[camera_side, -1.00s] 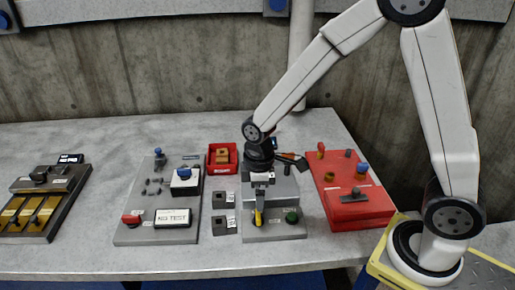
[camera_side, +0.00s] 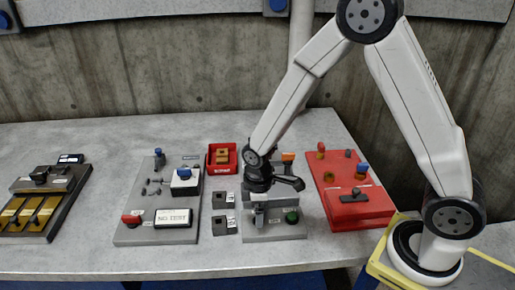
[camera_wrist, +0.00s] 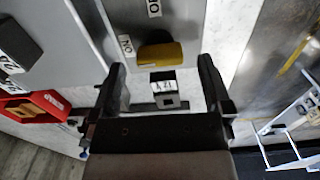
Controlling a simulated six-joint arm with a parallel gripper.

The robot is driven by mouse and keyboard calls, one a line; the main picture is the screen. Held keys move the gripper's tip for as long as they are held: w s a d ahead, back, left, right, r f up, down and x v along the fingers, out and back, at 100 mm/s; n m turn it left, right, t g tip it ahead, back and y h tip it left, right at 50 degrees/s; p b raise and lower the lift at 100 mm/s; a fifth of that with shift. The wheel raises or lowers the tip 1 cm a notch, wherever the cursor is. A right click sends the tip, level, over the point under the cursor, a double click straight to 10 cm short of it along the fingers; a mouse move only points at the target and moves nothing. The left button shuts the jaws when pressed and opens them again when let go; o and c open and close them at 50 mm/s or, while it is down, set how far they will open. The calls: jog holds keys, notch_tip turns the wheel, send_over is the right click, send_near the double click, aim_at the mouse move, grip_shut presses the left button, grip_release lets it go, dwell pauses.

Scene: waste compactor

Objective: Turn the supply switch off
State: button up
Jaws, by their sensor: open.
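A yellow handle (camera_wrist: 160,55) shows in the wrist view on a grey panel, just ahead of my fingertips. A small label reading like ON sits beside it and another label lies farther up; I cannot tell which switch is the supply switch by name. My gripper (camera_wrist: 162,85) is open and empty, its two dark fingers spread on either side of a labelled grey block (camera_wrist: 163,102). In the side view my gripper (camera_side: 262,205) is low over the grey panel (camera_side: 275,234) at the centre and hides the yellow handle.
A red panel (camera_side: 352,207) with knobs stands to the right. A red tray (camera_side: 222,168) is behind left, and two grey blocks (camera_side: 224,225) lie left of the centre panel.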

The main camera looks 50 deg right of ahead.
jog(key=shift+f, duration=0.9)
jog(key=c, duration=1.2)
jog(key=shift+c, duration=0.2)
